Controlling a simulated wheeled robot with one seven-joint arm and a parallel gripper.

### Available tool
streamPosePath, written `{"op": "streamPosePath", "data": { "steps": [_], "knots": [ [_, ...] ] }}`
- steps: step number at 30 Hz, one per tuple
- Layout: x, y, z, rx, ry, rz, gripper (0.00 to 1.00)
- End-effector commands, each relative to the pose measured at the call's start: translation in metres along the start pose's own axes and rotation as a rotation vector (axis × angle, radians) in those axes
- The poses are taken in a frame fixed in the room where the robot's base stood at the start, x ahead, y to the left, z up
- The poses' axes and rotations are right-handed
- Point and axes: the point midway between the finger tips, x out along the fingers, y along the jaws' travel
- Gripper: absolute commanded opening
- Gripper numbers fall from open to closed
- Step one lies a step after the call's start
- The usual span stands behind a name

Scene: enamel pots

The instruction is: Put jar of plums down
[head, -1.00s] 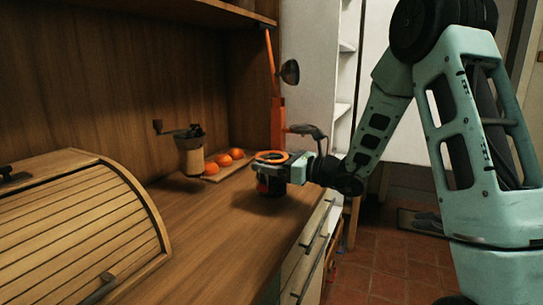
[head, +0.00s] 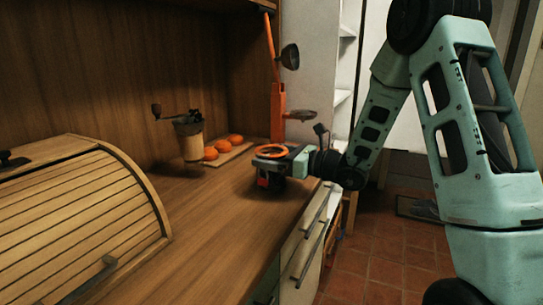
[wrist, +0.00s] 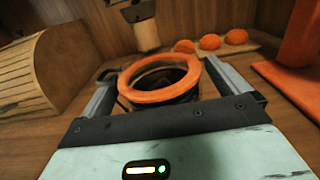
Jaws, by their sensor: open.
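The jar of plums (head: 271,152) has a thick orange ring at its top and dark contents. It stands upright, apparently on the wooden counter (head: 215,225), near the front edge in the head view. In the wrist view the jar (wrist: 160,97) sits between the two jaws. My gripper (wrist: 160,72) is open around it, with a finger on either side; I cannot tell whether a finger touches it. In the head view my gripper (head: 275,168) reaches in from the right and hides part of the jar. The jar's base is mostly hidden.
A roll-top bread box (head: 80,220) fills the left. A coffee grinder (head: 190,140) and a board with orange fruits (head: 212,153) stand behind the jar. An orange stand (head: 278,110) rises close behind my gripper. The counter between bread box and jar is clear.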

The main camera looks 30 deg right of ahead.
Motion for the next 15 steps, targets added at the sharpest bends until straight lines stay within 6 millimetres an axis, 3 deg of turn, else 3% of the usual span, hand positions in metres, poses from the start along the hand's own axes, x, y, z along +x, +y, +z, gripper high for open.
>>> {"op": "streamPosePath", "data": {
  "steps": [15],
  "knots": [
    [-0.098, -0.001, -0.001, -0.001, 0.002, -0.005, 1.0]
  ]
}}
